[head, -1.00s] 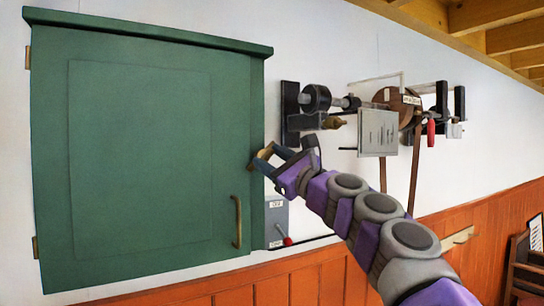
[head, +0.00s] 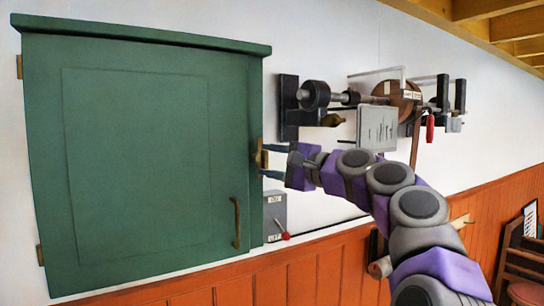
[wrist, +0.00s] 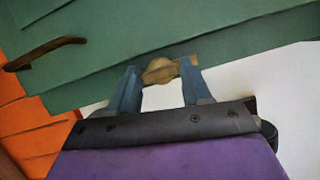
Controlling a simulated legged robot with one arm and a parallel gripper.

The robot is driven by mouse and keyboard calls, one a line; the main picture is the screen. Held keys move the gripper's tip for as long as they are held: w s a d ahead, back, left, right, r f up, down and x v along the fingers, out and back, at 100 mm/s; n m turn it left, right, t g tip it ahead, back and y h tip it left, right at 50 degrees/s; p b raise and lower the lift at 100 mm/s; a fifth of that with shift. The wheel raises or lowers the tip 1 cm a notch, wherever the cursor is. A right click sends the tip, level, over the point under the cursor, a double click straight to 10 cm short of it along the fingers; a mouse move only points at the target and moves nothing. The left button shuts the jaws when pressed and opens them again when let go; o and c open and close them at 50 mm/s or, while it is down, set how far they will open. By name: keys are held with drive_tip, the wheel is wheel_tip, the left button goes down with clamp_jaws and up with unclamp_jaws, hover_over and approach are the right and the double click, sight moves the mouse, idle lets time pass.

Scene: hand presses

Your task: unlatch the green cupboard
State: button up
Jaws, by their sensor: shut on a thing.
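The green cupboard (head: 140,160) hangs on the wall at the left, its door closed. A brass latch (head: 259,154) sits at the door's right edge. In the wrist view the latch (wrist: 160,70) shows as a round knob on a brass bar. My gripper (head: 266,161) reaches it from the right, with its blue fingers one above the other. In the wrist view my gripper (wrist: 160,82) has a finger on either side of the knob and is shut on it. The fingertips partly hide the bar.
A brass door handle (head: 238,222) is lower on the door. A grey switch box (head: 275,215) with a red-knobbed lever is just below my gripper. Wall-mounted machinery (head: 378,128) is close above my arm. Orange panelling (head: 300,272) runs below.

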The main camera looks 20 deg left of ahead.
drive_tip(key=shift+f+n+p, duration=0.1)
drive_tip(key=shift+n+p, duration=0.2)
drive_tip(key=shift+n, duration=0.5)
drive_tip(key=shift+c, duration=0.2)
drive_tip(key=shift+a+f+h, duration=0.1)
drive_tip(key=shift+h, duration=0.2)
drive_tip(key=o, duration=0.8)
drive_tip(key=shift+o, duration=1.3)
drive_tip(key=shift+a, duration=0.25)
drive_tip(key=b+v, duration=0.2)
drive_tip(key=v, duration=1.5)
drive_tip(key=shift+w+d+b, duration=0.2)
drive_tip(key=shift+d+b, duration=0.05)
drive_tip(key=shift+b, duration=0.05)
